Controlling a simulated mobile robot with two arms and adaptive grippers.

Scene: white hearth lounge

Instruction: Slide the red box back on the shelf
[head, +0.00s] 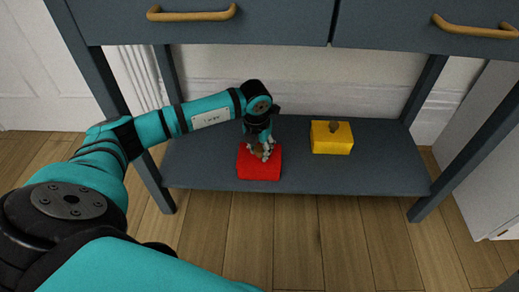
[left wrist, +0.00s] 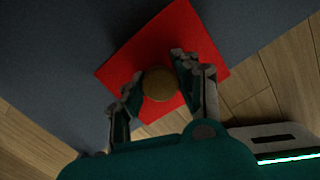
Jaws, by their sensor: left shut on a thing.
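The red box (head: 259,171) sits on the dark blue-grey lower shelf (head: 210,170), close to its front edge. My left gripper (head: 262,150) is above the red box, shut on the round wooden knob on its top. In the left wrist view the red box (left wrist: 190,32) lies turned under the gripper, and the knob (left wrist: 160,83) is between the two fingers (left wrist: 152,88). My right gripper is in neither view.
A yellow box (head: 332,138) with a knob on top stands on the shelf to the right, farther back. Shelf surface behind the red box is clear. Table legs stand at both sides, and drawers with brass handles (head: 192,14) hang above the shelf.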

